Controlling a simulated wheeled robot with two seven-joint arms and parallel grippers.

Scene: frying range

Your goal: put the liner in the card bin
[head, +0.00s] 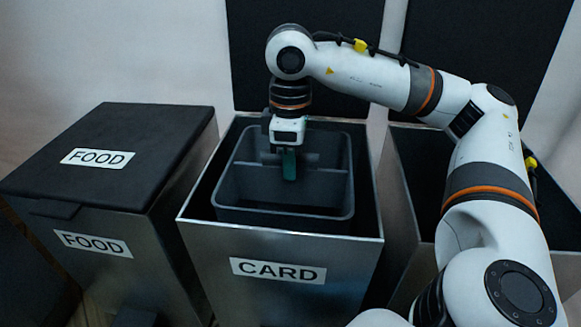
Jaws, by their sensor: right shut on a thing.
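The card bin (205,240) is a steel box with a CARD label on its front, and its dark lid stands open behind it. The liner (285,216) is a dark grey tub with a bar across its middle. It is within the bin's mouth, with its rim inside the bin's walls; I cannot tell whether it rests on anything. My right gripper (289,165) points down into the liner and is shut on it at the crossbar; the fingertips partly hide the grip. My left gripper is not in view.
A food bin (110,150) with a shut black lid stands to the left. Another open bin (408,200) stands to the right, partly hidden behind my right arm. Raised dark lids (300,55) and a pale wall are behind.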

